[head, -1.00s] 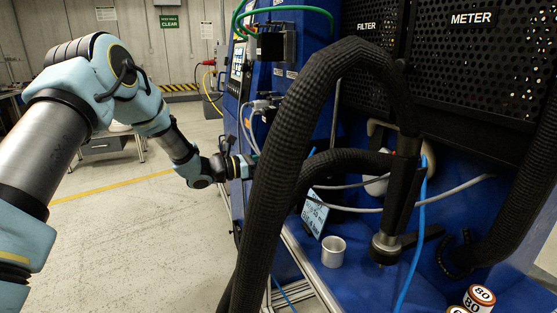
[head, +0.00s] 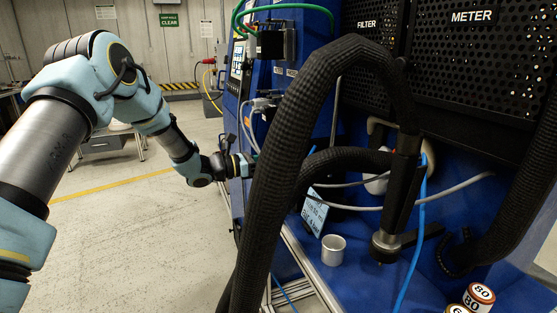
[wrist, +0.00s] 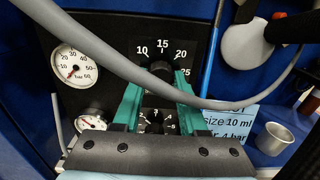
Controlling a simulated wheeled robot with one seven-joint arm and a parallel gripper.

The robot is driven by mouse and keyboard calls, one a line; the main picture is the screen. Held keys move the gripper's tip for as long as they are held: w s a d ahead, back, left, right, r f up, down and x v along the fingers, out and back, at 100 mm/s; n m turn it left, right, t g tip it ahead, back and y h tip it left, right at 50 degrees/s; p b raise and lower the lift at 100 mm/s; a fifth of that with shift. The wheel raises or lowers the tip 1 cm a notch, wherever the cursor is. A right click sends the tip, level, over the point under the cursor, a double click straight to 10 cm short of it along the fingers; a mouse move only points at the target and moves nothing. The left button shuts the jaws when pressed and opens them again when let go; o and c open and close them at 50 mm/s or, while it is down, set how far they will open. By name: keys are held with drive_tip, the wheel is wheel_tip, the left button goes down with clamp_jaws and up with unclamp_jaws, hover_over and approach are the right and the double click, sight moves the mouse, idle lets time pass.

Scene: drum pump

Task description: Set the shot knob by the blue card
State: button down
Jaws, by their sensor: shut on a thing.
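In the wrist view the black shot knob (wrist: 160,69) sits under a dial marked 10, 15, 20 and 25. The teal fingers of my gripper (wrist: 158,78) are closed on it from both sides. I cannot make out the knob's pointer. The blue card (wrist: 238,122) reads "size 10 ml" and "4 bar", partly covered by a grey cable. It also shows in the head view (head: 314,212), behind the hoses. In the head view my gripper (head: 238,166) reaches the blue machine, its fingertips hidden by the black hose.
A lower dial (wrist: 156,122) with small numbers lies beneath my fingers. Two gauges (wrist: 74,66) are at the left. The grey cable (wrist: 130,75) crosses in front of the panel. A metal cup (head: 333,250) and thick black hoses (head: 300,130) stand right of my arm.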

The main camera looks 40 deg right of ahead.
drive_tip(key=shift+f+b, duration=0.1)
drive_tip(key=shift+b, duration=0.25)
drive_tip(key=m+b, duration=0.9)
drive_tip(key=b, duration=0.5)
drive_tip(key=shift+b, duration=0.4)
drive_tip(key=shift+c, duration=2.2)
unclamp_jaws()
drive_tip(key=shift+w, duration=0.1)
drive_tip(key=b+v, duration=0.1)
drive_tip(key=v, duration=0.9)
drive_tip(key=shift+a, duration=0.4)
